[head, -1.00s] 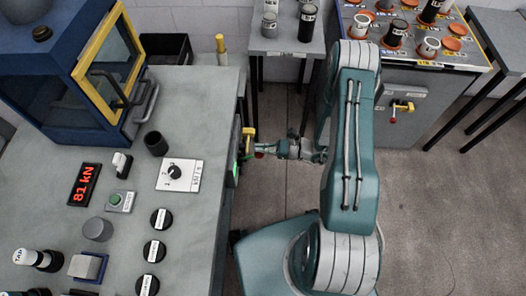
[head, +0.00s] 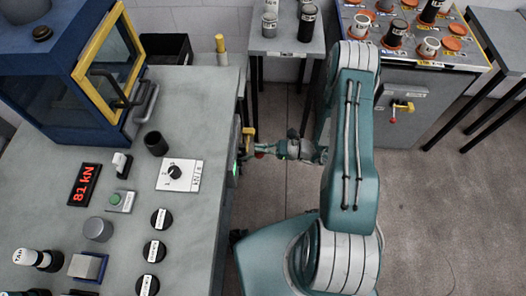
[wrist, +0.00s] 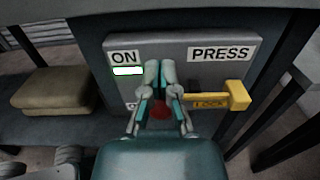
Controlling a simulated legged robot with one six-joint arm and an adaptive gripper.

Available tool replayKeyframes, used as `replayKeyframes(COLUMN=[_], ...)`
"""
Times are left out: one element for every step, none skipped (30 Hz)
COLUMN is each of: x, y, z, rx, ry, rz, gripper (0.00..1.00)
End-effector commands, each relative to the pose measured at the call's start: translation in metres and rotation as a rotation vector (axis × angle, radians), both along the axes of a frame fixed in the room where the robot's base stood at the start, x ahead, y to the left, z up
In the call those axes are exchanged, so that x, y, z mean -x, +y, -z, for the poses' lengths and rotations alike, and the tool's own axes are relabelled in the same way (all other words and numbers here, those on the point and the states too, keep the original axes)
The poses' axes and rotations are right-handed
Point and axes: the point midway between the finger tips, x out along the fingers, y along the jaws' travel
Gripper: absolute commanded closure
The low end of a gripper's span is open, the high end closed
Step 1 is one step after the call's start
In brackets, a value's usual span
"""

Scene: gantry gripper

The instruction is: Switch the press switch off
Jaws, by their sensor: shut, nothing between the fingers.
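The press switch is on a grey panel (wrist: 205,55) marked ON and PRESS in the wrist view. Its indicator (wrist: 128,71) below ON is lit green-white. A yellow handle part (wrist: 236,95) sticks out at the right of the panel. A red knob (wrist: 160,108) shows partly behind and between my fingers; the rest of the lever there is hidden. My gripper (wrist: 160,72) is shut and empty, its fingertips in front of the panel, left of the yellow part. Whether it touches the lever I cannot tell. In the head view my gripper (head: 262,152) is at the bench's right side.
The grey bench (head: 215,110) carries a red display (head: 84,185) reading 81 kN, several knobs and a blue cabinet (head: 60,90). Another cabinet (head: 420,130) with its own yellow-and-red lever stands at the back right. Open floor (head: 440,220) lies right of my arm.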

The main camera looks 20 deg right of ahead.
Motion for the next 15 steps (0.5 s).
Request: replayKeyframes(x=[0.0,0.0,0.0,0.0,0.0,0.0,0.0,0.0,0.0,0.0,0.0,0.0,0.0,0.0,0.0], y=[0.0,0.0,0.0,0.0,0.0,0.0,0.0,0.0,0.0,0.001,0.001,0.001,0.001,0.001,0.001], z=[0.004,0.005,0.008,0.01,0.012,0.014,0.016,0.017,0.02,0.022,0.024,0.027,0.028,0.03,0.033], rx=[0.0,0.0,0.0,-0.001,-0.001,-0.001,0.0,0.0,-0.001,0.0,0.0,0.0,0.001,0.001,0.001], ry=[0.001,0.001,0.001,0.002,0.002,0.002,0.001,0.001,0.002,0.002,0.003,0.003,0.003,0.003,0.003], rz=[0.0,0.0,0.0,0.0,0.0,0.0,0.0,0.0,0.0,0.0,0.0,-0.001,-0.001,-0.001,-0.001], gripper=[1.0,1.0,1.0,1.0,1.0,1.0,1.0,1.0,1.0,1.0,1.0,1.0,1.0,1.0,1.0])
